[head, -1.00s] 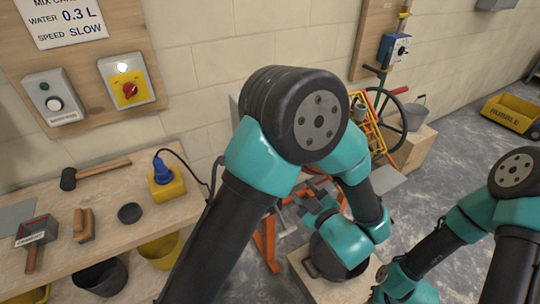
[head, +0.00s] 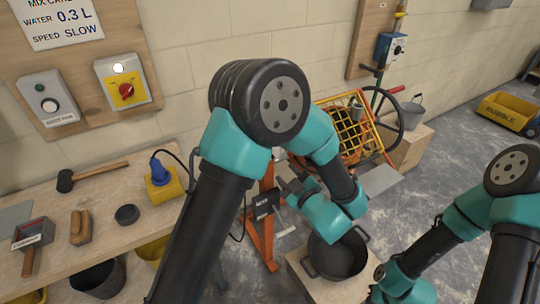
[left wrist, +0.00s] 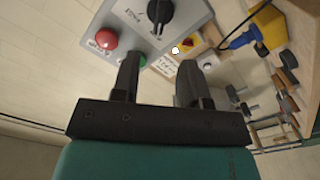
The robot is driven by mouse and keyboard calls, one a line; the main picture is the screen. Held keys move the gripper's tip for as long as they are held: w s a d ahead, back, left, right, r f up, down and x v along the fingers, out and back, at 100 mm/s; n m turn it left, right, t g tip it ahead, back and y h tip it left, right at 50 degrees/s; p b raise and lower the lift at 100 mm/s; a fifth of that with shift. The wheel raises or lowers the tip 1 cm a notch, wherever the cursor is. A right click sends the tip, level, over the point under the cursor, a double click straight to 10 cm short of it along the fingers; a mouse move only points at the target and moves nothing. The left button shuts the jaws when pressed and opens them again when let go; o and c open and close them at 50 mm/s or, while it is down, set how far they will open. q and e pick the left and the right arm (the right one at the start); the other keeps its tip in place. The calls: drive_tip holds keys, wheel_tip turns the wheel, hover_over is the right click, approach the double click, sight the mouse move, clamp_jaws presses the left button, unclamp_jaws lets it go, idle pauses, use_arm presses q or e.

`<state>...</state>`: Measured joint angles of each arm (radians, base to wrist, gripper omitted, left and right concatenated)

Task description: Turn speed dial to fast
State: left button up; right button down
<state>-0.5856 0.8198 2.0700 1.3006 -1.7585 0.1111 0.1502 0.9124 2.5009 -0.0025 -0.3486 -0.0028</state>
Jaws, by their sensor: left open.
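In the left wrist view, a grey control box shows a black dial (left wrist: 158,12) at the top edge, cut off by the frame. A red button (left wrist: 107,38) and a partly covered green button (left wrist: 140,60) sit lower on it. My left gripper (left wrist: 160,62) is open and empty, its fingertips below the dial in the picture and apart from it. It also shows in the head view (head: 290,187), partly hidden by its own arm. The control box is not clearly visible there. The dial's scale cannot be read. My right gripper is out of frame.
A wall sign (head: 58,20) reads speed SLOW. A yellow switch box (head: 124,80) hangs above the bench (head: 100,215), which holds a hammer (head: 92,176). An orange mixer frame (head: 268,240) and a black tub (head: 338,262) stand near the left arm.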

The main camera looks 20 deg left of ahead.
use_arm(q)
drive_tip(key=x, duration=1)
drive_tip(key=shift+w+a, duration=0.15)
clamp_jaws()
